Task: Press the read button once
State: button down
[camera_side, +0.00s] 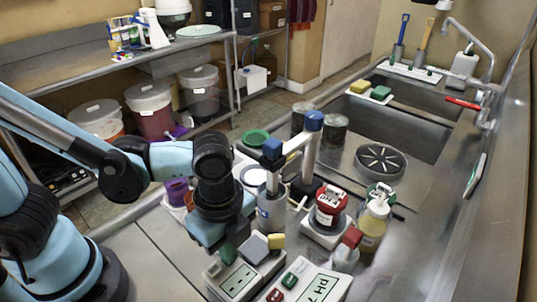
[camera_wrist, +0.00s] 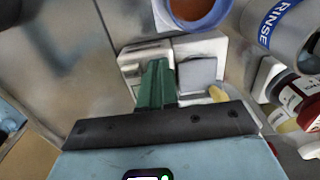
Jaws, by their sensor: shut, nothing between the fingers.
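My gripper (camera_wrist: 157,66) shows in the wrist view as two green fingers closed together, with nothing between them. The fingers reach over a pale box, the left meter (camera_wrist: 130,57). In the side view, the left meter (camera_side: 238,284) has a pale green display and lies just below and right of the gripper's blue body. A green block (camera_side: 228,253) shows at its upper edge; I cannot tell whether it is a button or my fingertips. Beside it is a box with a grey panel (camera_wrist: 198,75) and a yellow block (camera_side: 276,241). No read label is legible, and contact is unclear.
A box marked pH 7 (camera_side: 320,287) with green and red blocks lies at the front.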

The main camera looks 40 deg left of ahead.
jog(key=shift+r, duration=3)
